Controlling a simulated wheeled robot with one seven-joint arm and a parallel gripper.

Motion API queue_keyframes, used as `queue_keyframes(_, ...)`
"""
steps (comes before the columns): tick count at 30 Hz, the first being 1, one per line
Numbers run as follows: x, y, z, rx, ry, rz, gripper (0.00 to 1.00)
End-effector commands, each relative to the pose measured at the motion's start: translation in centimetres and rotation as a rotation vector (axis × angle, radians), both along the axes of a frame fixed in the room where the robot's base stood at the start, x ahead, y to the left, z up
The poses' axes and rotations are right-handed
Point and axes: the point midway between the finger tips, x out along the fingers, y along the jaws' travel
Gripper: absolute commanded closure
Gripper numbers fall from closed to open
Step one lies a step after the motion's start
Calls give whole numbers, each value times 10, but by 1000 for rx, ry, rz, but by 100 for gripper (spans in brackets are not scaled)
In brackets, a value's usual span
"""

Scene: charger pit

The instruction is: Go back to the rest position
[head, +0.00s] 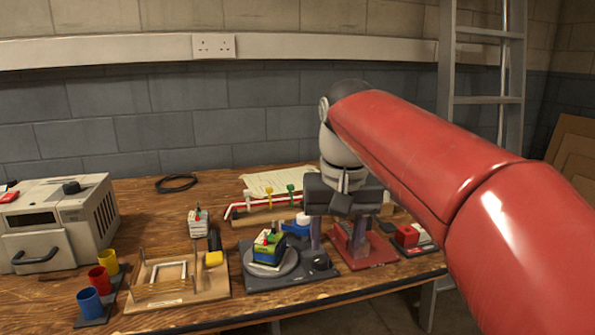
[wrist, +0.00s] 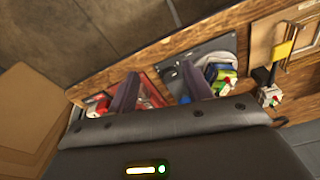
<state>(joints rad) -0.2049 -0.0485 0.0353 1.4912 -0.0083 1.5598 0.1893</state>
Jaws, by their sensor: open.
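My gripper (head: 337,242) is open and points down over the right part of the wooden workbench (head: 215,192). Nothing shows between its fingers. In the head view its fingers stand in front of a dark plate with a round turntable (head: 285,278) and a red plate (head: 378,252). I cannot tell its exact height above them. In the wrist view the open fingers (wrist: 161,82) show over the same area. A green, yellow and blue block with a red-topped knob (head: 268,247) sits on the turntable. My red arm hides part of the bench's right side.
A grey power unit (head: 62,225) stands at the left. Blue, red and yellow cups (head: 88,303) stand before it. A wooden tray with a frame (head: 200,286) lies centre-left. A red and white box (head: 408,236) is at the right. A ladder (head: 447,60) stands behind my arm.

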Motion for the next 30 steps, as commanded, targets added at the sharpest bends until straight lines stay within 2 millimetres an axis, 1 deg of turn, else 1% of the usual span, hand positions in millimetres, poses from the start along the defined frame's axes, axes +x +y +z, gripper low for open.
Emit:
queue_keyframes(1,-11,-8,-4,2,-20,-5,50)
queue_keyframes(5,-42,-31,-25,8,-90,-16,50)
queue_keyframes(8,-74,-52,-52,9,-161,-29,50)
queue_keyframes(9,-87,-59,-65,9,-189,-33,50)
queue_keyframes(12,-116,-74,-98,5,-253,-43,50)
queue_keyframes(15,-138,-83,-126,1,-303,-49,50)
queue_keyframes(18,-152,-88,-147,-4,-336,-53,50)
queue_keyframes(21,-158,-90,-157,-6,-353,-55,50)
queue_keyframes(24,-160,-91,-160,-7,-356,-55,50)
queue_keyframes(30,-159,-91,-160,-7,-354,-54,50)
